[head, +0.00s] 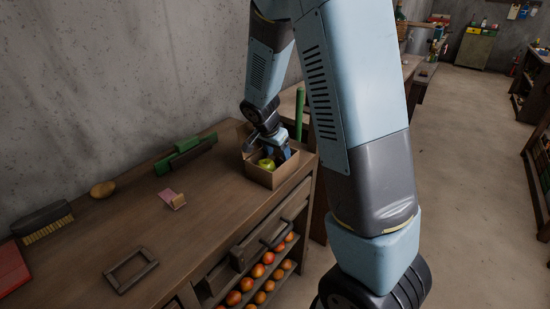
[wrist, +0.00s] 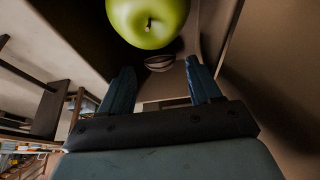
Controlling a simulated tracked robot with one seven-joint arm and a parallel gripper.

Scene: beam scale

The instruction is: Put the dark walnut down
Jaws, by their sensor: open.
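A small dark brown rounded thing, which looks like the dark walnut (wrist: 159,63), lies inside the cardboard box (head: 262,178), just past my fingertips and close to the green apple. My gripper (wrist: 158,76) is open, its two blue fingers spread apart with nothing held between them. It reaches down into the box, and in the head view it is partly hidden by the box wall and my arm. The green apple (wrist: 148,22) is large in the wrist view, and it also shows in the box in the head view (head: 266,164). The walnut cannot be seen in the head view.
The box stands at the bench's right end. Red apples (head: 257,271) lie below the bench top.

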